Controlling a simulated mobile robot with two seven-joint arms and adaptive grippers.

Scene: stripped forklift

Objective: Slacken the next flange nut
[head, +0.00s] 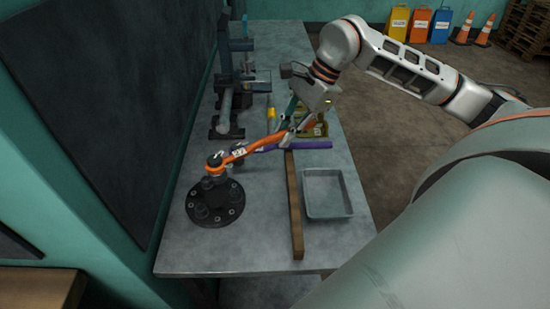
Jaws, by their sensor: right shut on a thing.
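My right gripper (291,128) is shut on an orange wrench (255,147), near the right part of its handle. The wrench runs left and its dark head is over the round dark flange (231,211). Several nuts or bolts sit around the flange's rim, and a short upright part rises near its back. I cannot tell whether the wrench head is seated on a nut. A purple wrench or bar (316,145) lies behind and partly under the orange one. My left gripper is not in view.
A wooden bar (295,205) and an empty metal tray (327,193) lie right of the flange on the grey bench (255,245). A yellow-handled tool (271,113), an olive bin (318,130) and a dark fixture (226,105) stand farther back. A wall borders the left.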

